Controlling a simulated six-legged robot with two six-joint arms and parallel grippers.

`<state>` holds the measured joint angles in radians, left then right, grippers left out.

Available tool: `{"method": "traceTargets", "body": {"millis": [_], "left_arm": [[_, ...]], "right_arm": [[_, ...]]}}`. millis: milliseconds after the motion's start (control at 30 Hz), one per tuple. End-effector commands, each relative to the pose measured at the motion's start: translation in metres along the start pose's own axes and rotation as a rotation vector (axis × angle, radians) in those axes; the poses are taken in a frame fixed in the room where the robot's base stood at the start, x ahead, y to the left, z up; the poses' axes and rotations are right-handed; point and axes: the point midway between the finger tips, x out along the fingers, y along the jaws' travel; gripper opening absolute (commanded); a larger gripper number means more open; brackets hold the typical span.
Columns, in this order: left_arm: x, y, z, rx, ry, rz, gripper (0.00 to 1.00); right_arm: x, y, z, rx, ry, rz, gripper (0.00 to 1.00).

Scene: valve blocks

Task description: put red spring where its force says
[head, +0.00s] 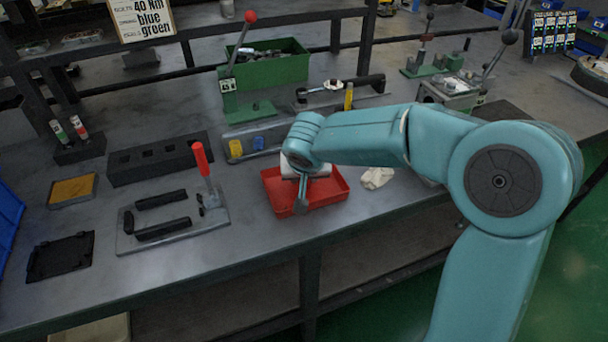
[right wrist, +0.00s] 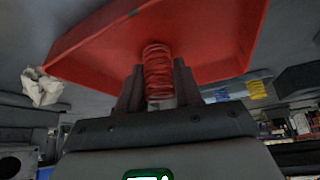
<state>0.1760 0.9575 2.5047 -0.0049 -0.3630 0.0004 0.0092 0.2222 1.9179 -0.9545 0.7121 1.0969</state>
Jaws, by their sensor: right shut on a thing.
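My right gripper (head: 301,203) points down at the red tray (head: 334,190) in the head view. In the right wrist view its two dark fingers (right wrist: 158,84) are shut on a red coil spring (right wrist: 158,66), one finger on each side. The red tray (right wrist: 95,45) shows right behind the spring there; I cannot tell whether the spring touches it. In the head view the spring is hidden by my gripper and wrist. A green lever press (head: 249,108) with a small label stands behind the tray. My left gripper is not in view.
A dark block with square holes (head: 150,163) and a red-handled clamp plate (head: 172,230) lie left of the tray. A grey holder (head: 270,133) with yellow and blue pieces is behind it. A crumpled white cloth (head: 376,178) is right. A sign (head: 142,18) reads "40 Nm blue green".

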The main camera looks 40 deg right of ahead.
Motion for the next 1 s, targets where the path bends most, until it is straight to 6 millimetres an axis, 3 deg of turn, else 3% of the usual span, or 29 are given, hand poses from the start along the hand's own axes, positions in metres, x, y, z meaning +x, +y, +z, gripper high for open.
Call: {"method": "traceTargets", "body": {"millis": [167, 200, 233, 267, 667, 1000], "left_arm": [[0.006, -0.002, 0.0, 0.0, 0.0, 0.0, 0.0], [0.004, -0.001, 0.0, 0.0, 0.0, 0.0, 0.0], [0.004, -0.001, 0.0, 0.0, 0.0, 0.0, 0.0], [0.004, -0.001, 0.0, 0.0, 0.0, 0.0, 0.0], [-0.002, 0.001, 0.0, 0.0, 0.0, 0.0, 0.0], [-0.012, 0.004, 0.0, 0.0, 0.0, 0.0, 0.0]], "right_arm": [[0.004, 0.0, 0.002, -0.001, 0.001, 0.0, 0.04], [0.002, 0.0, 0.001, -0.001, 0.0, 0.0, 0.47], [0.002, 0.0, 0.001, -0.001, 0.0, 0.0, 0.57], [0.002, 0.0, 0.001, -0.001, 0.0, 0.0, 0.59], [-0.008, 0.0, -0.002, 0.0, 0.003, -0.001, 0.59], [-0.086, -0.001, -0.002, 0.0, 0.005, -0.004, 0.59]]}}
